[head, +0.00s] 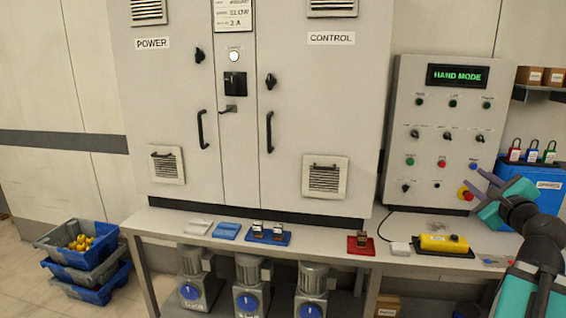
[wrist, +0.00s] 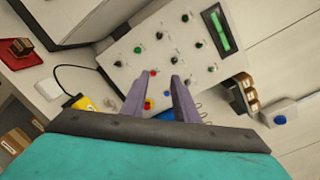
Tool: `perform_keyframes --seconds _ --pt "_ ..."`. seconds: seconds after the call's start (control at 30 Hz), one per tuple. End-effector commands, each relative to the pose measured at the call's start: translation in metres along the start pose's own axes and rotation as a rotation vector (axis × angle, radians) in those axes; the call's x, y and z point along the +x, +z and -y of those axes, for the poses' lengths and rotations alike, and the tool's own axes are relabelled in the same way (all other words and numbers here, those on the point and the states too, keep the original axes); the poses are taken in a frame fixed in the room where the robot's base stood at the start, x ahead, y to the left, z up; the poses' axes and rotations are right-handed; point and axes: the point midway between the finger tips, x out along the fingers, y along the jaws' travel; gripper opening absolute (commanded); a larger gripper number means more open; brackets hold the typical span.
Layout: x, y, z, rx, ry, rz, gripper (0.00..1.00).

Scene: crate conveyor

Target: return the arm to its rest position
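My teal arm reaches in from the lower right of the head view. My gripper (head: 480,192) is in front of the lower right of the grey control panel (head: 440,150), near its red emergency button (head: 465,194). In the wrist view my gripper (wrist: 160,78) has its two purple fingers apart, with nothing between them. The panel's knobs and buttons show beyond the fingertips. I cannot tell whether a finger touches the panel.
A bench (head: 330,252) runs below the cabinet (head: 300,120). On it are a yellow pendant (head: 444,243), a red tray (head: 361,245) and a blue tray (head: 268,236). Padlocks (head: 532,152) and a blue box (head: 546,190) are at the right. Stacked crates (head: 95,282) stand at the left.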

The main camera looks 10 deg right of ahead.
Motion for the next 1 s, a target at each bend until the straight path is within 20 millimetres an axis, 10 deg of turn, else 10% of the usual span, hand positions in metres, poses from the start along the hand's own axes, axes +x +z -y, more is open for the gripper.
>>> perform_keyframes --seconds 0.37,1.0 --pt "0.048 0.013 -0.092 0.058 0.152 0.032 0.27" --pt "0.088 0.021 -0.347 0.064 0.552 0.015 0.27"
